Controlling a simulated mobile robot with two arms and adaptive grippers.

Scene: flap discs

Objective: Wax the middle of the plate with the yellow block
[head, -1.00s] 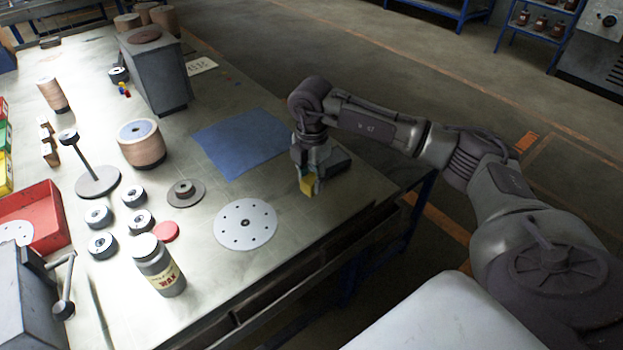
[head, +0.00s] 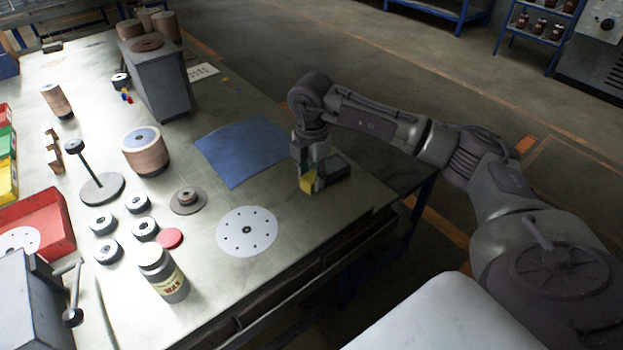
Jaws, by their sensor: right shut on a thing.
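The plate (head: 262,229) is a white disc with a ring of small dark holes and a dark centre hole, lying flat near the table's front edge. My right gripper (head: 310,182) is shut on the yellow block (head: 307,183), to the right of the plate and apart from it. The block is low over the table; I cannot tell whether it touches the surface. The fingers hide part of it. My left gripper is not in view.
A wax jar (head: 165,277) stands left of the plate. A grey-brown disc with a hub (head: 187,203) and a red disc (head: 171,238) lie nearby. A blue sheet (head: 238,158) lies behind. Several small black-and-white wheels (head: 105,223) stand further left. Table between plate and block is clear.

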